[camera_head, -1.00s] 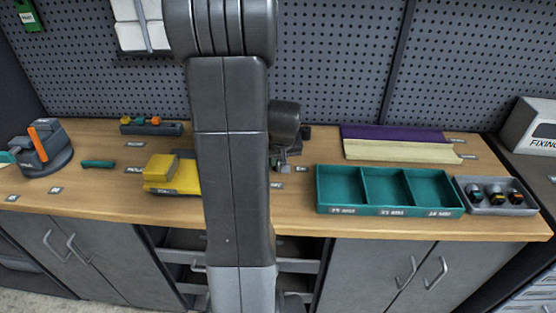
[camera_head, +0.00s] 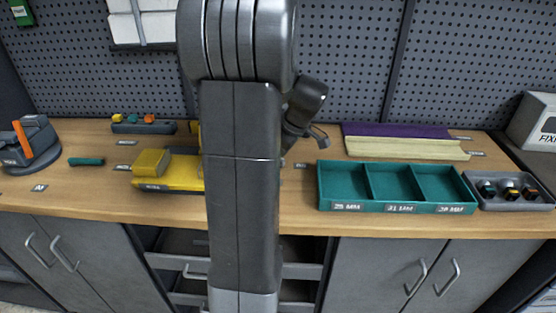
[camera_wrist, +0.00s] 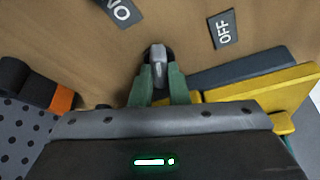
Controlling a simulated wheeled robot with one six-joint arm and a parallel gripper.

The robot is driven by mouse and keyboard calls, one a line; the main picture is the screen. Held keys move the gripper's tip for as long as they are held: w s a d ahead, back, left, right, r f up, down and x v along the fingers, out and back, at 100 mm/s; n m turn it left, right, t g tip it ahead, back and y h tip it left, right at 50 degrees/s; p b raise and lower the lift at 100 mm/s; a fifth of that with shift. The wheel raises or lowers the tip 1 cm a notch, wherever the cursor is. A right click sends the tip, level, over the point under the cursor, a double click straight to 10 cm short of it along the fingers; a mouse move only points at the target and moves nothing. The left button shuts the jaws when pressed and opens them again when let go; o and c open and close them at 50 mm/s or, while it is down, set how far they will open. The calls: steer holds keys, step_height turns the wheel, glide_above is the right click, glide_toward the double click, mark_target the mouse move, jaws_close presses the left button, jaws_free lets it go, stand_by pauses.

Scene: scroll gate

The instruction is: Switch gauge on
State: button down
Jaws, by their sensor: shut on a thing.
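In the wrist view my gripper (camera_wrist: 160,86) has two green fingertips shut on a small grey switch lever (camera_wrist: 158,62) with a dark round base on the wooden worktop. An "ON" label (camera_wrist: 122,12) lies to the upper left of the lever and an "OFF" label (camera_wrist: 224,28) to the upper right. Which label the lever leans to I cannot tell. In the head view my arm hides the switch and most of the area around it. I cannot make out which object is the gauge.
A yellow block (camera_head: 168,172) sits left of my arm. A teal three-part tray (camera_head: 392,208) and a grey tray with several small pieces (camera_head: 486,203) stand right. Purple and cream strips (camera_head: 405,148) lie behind the teal tray. The pegboard (camera_head: 345,60) closes off the back.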

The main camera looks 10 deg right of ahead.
steer(key=n+g, duration=0.1)
steer(key=n, duration=0.3)
steer(key=shift+w+n+g+y+b, duration=0.15)
steer(key=shift+n+g+y+b, duration=0.15)
steer(key=shift+g+b, duration=0.1)
stand_by(0.4)
steer(key=c, duration=1.4)
jaws_free()
steer(key=p+v, duration=0.1)
steer(key=v, duration=1.3)
steer(key=shift+f, duration=0.25)
